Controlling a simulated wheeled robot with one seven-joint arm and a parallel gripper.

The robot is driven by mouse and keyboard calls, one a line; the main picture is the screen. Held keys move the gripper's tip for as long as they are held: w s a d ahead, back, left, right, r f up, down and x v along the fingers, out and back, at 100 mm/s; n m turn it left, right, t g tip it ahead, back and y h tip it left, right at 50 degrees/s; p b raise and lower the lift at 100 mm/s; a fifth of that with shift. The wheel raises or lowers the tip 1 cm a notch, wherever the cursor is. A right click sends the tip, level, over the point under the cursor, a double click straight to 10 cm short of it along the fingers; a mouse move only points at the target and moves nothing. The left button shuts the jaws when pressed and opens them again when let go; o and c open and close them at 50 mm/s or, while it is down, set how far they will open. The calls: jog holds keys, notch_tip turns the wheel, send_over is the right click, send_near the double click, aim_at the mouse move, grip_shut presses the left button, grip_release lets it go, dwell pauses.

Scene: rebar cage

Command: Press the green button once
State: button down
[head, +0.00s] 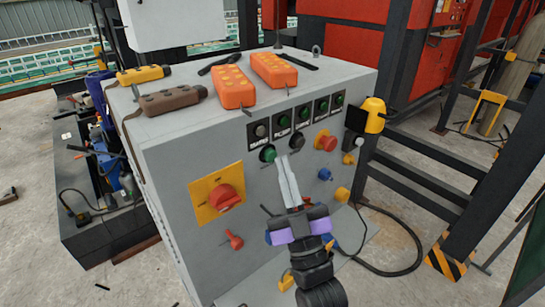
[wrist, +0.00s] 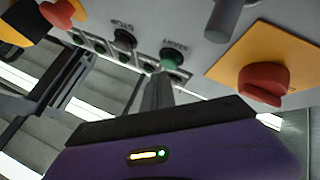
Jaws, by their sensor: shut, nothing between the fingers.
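The green button (head: 268,153) is on the front of a grey control cabinet, below a row of labelled round indicators. In the wrist view the green button (wrist: 172,57) sits beside a START label. My gripper (head: 283,158) is shut and empty, its long pale fingers pointing at the panel. In the head view the fingertips are just right of the green button. In the wrist view my gripper (wrist: 158,80) has its tips just below the button in the picture and close to it. I cannot tell whether they touch it.
A black button (head: 296,141) is right of the green one, then a red mushroom button (head: 326,142). A red rotary switch on a yellow plate (head: 205,203) is lower left. Orange pendants (head: 233,88) lie on the cabinet top. A yellow item (head: 375,115) hangs at its right edge.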

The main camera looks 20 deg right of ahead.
jog(key=shift+w, duration=0.25)
jog(key=shift+w+a, duration=0.35)
jog(key=shift+w, duration=0.4)
dwell(1.1)
jog(key=shift+b, duration=0.3)
jog(key=shift+s+d, duration=0.2)
jog(key=shift+s, duration=0.4)
jog(key=shift+s+d, duration=0.2)
jog(key=shift+s, duration=0.4)
jog(key=shift+s+d, duration=0.25)
jog(key=shift+s, duration=0.55)
jog(key=shift+s+d, duration=0.3)
jog(key=shift+s, duration=0.45)
jog(key=shift+s+d, duration=0.25)
jog(key=shift+s, duration=0.55)
